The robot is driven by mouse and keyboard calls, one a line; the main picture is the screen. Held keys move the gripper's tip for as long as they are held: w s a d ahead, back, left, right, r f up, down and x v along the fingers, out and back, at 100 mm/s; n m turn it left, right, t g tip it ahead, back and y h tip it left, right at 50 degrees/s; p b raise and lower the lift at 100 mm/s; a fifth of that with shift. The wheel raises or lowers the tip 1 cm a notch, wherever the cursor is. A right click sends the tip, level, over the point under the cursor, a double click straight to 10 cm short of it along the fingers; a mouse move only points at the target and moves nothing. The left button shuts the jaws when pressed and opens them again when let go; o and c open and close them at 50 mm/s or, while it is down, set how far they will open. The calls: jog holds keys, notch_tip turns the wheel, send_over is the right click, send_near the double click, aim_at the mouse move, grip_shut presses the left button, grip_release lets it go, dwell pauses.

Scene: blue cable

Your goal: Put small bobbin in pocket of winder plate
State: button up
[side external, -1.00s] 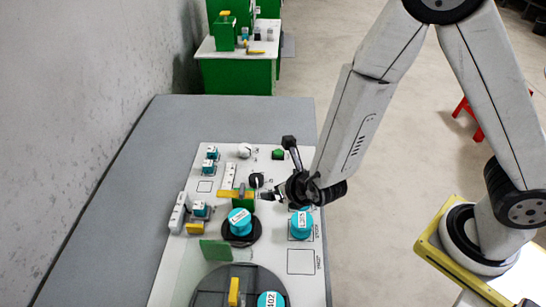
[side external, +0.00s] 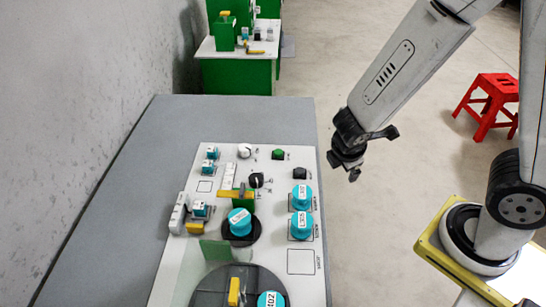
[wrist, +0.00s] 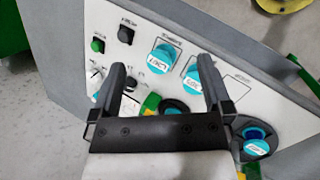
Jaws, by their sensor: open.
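Two teal bobbins with white labels stand one behind the other in marked squares near the panel's right edge: the far bobbin (side external: 302,196) and the near bobbin (side external: 301,226). A third teal bobbin (side external: 239,220) sits tilted at a round black plate (side external: 254,236). Another teal bobbin (side external: 269,300) is on the large dark disc (side external: 212,290), cut by the frame's bottom. I cannot tell which is the small bobbin or which round part is the winder plate. My gripper (side external: 347,170) is open and empty, right of the panel. The wrist view shows its fingers (wrist: 162,64) apart, the right one partly covering a bobbin.
The white panel (side external: 225,182) carries a green button (side external: 278,154), a black knob (side external: 256,180), and small teal blocks at left. An empty marked square (side external: 301,262) is clear.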

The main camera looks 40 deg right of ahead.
jog(key=r+m+y, duration=0.1)
jog(key=m, duration=0.3)
jog(key=s+r+m+y, duration=0.1)
jog(key=r+m+y, duration=0.1)
jog(key=m, duration=0.3)
jog(key=r+m+y, duration=0.1)
jog(key=m, duration=0.4)
jog(key=shift+s+a+r+y, duration=0.2)
jog(key=shift+s+a+y, duration=0.05)
jog(key=shift+a+y, duration=0.05)
